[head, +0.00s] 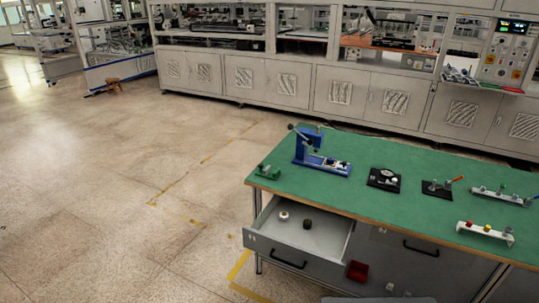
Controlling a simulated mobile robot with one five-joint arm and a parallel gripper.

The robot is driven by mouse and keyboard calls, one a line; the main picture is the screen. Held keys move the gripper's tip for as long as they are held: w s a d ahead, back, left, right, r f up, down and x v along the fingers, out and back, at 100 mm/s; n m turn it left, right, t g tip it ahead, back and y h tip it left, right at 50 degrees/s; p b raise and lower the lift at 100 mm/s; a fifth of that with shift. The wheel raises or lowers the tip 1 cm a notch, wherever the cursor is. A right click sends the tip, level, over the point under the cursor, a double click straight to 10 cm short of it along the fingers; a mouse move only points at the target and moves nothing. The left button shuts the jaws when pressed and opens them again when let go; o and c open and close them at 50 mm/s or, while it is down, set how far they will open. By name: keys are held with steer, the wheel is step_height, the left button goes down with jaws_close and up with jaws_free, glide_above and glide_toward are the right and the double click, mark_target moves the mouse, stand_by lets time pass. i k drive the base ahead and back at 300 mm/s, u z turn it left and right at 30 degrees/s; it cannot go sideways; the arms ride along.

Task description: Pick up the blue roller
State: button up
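I cannot make out a clearly blue roller in the head view. The open drawer (337,243) of the green-topped bench (330,196) holds two small round pieces. One is pale with a dark centre (283,215); the other is dark (307,224), and its colour is too small to tell. A blue lever press (318,158) stands on the bench's back left part. My gripper is not in view.
On the bench are a small green fixture (266,172), two black fixtures (384,179) (440,188), a grey rack (502,197) and a white rack with coloured knobs (485,233). A red bin (357,270) sits below the drawer. The floor left of the bench is clear.

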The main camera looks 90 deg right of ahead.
mark_target(331, 162)
steer(key=u, duration=0.5)
steer(key=k, duration=1.65)
steer(key=z, duration=1.45)
steer(key=i, duration=1)
steer(key=u, duration=0.05)
